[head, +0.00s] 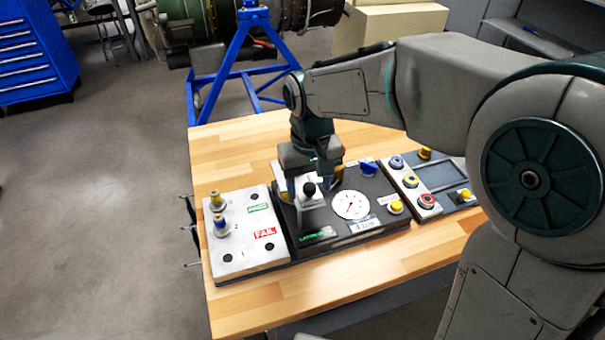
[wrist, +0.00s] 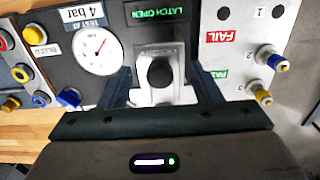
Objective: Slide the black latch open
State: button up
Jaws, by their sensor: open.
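The black latch knob (head: 309,188) stands on a light metal slide plate on the dark panel. In the wrist view, the knob (wrist: 160,73) sits centred on the metal plate (wrist: 153,97), below a green "LATCH OPEN" label (wrist: 152,11). My gripper (head: 311,183) is over the panel at the latch. In the wrist view, its two fingers stand apart, one on each side of the knob, with visible gaps between them and the knob. The gripper is open and holds nothing. Part of the plate is hidden by the gripper in the head view.
A round gauge (head: 351,205) and blue valve handle (head: 369,166) are right of the latch. A white PASS/FAIL board (head: 236,256) with small fittings is at left. Colored buttons (head: 428,201) are at right. The wooden table (head: 300,287) is bare in front.

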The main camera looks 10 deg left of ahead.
aim_at(309, 185)
jog(key=shift+r+p, duration=2.4)
jog(key=shift+r, duration=0.95)
jog(key=s+d+m+t, duration=0.1)
jog(key=s+d+m, duration=0.1)
jog(key=d, duration=0.6)
jog(key=s+d+r+m+t, duration=0.1)
jog(key=s+d+m, duration=0.1)
jog(key=s+d, duration=0.3)
jog(key=s+d+r+m+t, duration=0.1)
jog(key=s+d+m, duration=0.1)
jog(key=d, duration=0.9)
jog(key=shift+s+d+t, duration=0.15)
jog(key=shift+s+t, duration=0.25)
jog(key=shift+s, duration=0.35)
